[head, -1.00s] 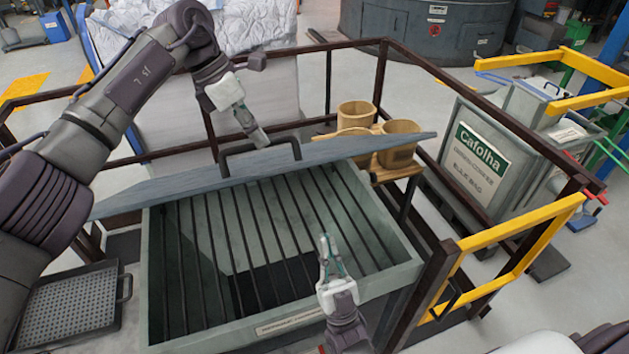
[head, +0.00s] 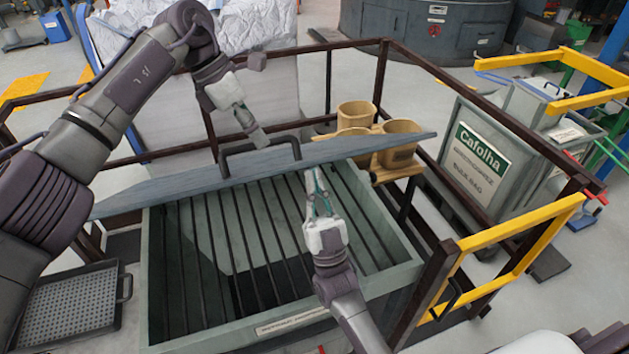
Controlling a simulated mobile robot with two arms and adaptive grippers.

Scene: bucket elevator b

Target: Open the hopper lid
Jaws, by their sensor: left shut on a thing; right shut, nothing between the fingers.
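The hopper lid (head: 200,185) is a blue-grey panel standing raised and tilted at the back of the hopper (head: 400,272). Its dark bar handle (head: 236,153) is on the lid's upper side. My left gripper (head: 260,138) is at the handle's right part, shut on it. The exact contact is small and hard to see. The hopper's opening shows below the lid, with dark grate bars (head: 215,240) across it. My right gripper (head: 312,178) is shut and empty, over the grate close to the lid's lower edge. I cannot tell whether it touches the lid.
Several tan buckets (head: 398,140) stand on a wooden shelf behind the lid's right end. Dark railings (head: 480,115) surround the hopper, with a yellow gate (head: 520,240) at right. A perforated tray (head: 70,305) lies at lower left.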

